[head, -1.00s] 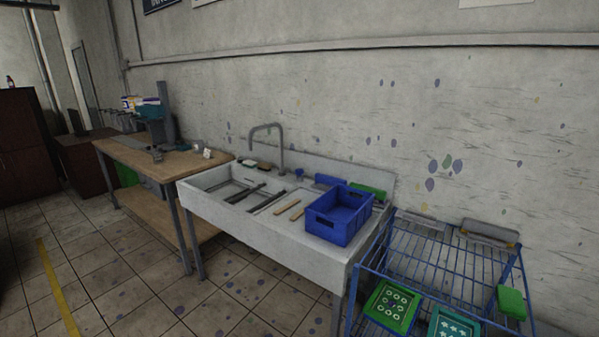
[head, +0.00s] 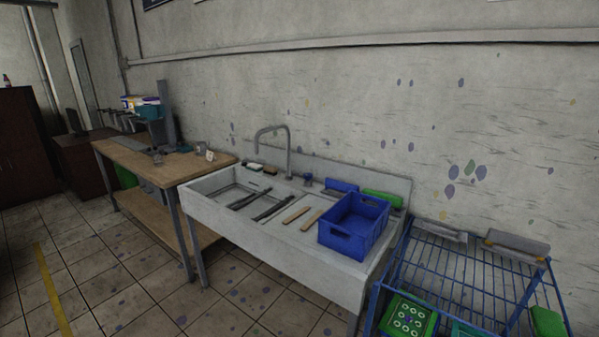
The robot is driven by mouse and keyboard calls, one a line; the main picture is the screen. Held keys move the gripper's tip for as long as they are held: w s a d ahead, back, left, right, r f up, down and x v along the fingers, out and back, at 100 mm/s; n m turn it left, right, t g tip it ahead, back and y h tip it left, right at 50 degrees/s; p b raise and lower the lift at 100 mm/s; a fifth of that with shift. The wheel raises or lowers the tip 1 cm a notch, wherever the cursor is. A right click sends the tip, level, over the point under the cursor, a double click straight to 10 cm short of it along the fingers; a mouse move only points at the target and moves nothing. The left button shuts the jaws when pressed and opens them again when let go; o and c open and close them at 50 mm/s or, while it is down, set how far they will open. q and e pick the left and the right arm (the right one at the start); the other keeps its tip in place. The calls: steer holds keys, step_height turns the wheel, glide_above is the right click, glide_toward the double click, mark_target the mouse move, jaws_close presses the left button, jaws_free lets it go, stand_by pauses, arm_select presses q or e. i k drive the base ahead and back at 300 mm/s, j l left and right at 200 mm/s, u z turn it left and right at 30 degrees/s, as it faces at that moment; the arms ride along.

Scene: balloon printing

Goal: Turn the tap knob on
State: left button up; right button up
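A grey tap (head: 289,150) with a tall bent spout stands at the back rim of the white sink (head: 215,207). A small blue knob (head: 307,178) sits on the rim just right of the spout's base. It is too small to tell which way it is turned, and I cannot make out any water from the spout. Neither of my grippers is in view.
A blue crate (head: 345,243) stands on the sink's right side, near wooden strips (head: 312,219) and a green block (head: 381,198). A blue wire rack (head: 462,275) stands right of the sink, a wooden workbench (head: 140,160) left. The tiled floor in front is clear.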

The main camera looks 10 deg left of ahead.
mark_target(307, 176)
steer(key=i+j+u, duration=0.15)
steer(key=i+j, duration=0.4)
steer(key=i+j+u, duration=0.15)
steer(key=i+j, duration=0.45)
steer(key=i+j+u, duration=0.1)
steer(key=i+j, duration=0.4)
steer(key=i+j+u, duration=0.15)
steer(key=i+j, duration=0.25)
steer(key=i, duration=0.3)
